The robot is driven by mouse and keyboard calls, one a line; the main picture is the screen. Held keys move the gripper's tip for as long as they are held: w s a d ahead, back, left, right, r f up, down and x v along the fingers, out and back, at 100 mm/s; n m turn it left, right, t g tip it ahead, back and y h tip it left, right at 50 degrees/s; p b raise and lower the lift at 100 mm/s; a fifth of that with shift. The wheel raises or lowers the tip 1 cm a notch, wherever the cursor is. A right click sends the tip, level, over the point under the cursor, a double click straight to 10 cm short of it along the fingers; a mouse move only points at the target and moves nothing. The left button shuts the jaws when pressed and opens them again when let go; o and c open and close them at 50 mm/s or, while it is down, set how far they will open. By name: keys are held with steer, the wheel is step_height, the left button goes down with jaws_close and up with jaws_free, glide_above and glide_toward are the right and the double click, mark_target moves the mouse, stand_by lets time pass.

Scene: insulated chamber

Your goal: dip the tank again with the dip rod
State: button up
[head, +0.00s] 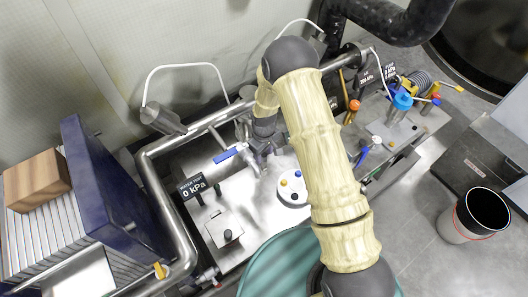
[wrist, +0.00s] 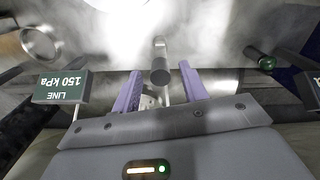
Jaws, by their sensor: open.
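My gripper (wrist: 160,72) is open in the wrist view, with its two purple fingers spread apart. A dark round-ended knob (wrist: 160,71) on a pale stem shows between the fingers; it may be the dip rod's top, but I cannot tell for sure. I cannot tell whether either finger touches it. In the head view my gripper (head: 265,146) is low over the metal bench, partly hidden by my arm. I cannot pick out the dip rod or the tank's opening with certainty there.
A blue-handled valve (head: 230,153) sits beside my gripper. A bent steel pipe (head: 160,185) and a 0 kPa sign (head: 193,187) stand to the left. A LINE 150 kPa sign (wrist: 60,87) and a green-tipped part (wrist: 266,62) flank the fingers. Mist blurs the wrist view.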

mark_target(264, 168)
steer(key=shift+f, duration=0.35)
jaws_close()
step_height(264, 168, down, 7)
steer(key=b, duration=0.5)
steer(key=shift+r+b, duration=0.2)
steer(key=shift+b, duration=0.2)
steer(key=shift+s, duration=0.15)
steer(key=shift+c, duration=1.8)
jaws_free()
steer(key=o, duration=0.4)
steer(key=shift+f, duration=0.15)
steer(key=shift+c, duration=0.2)
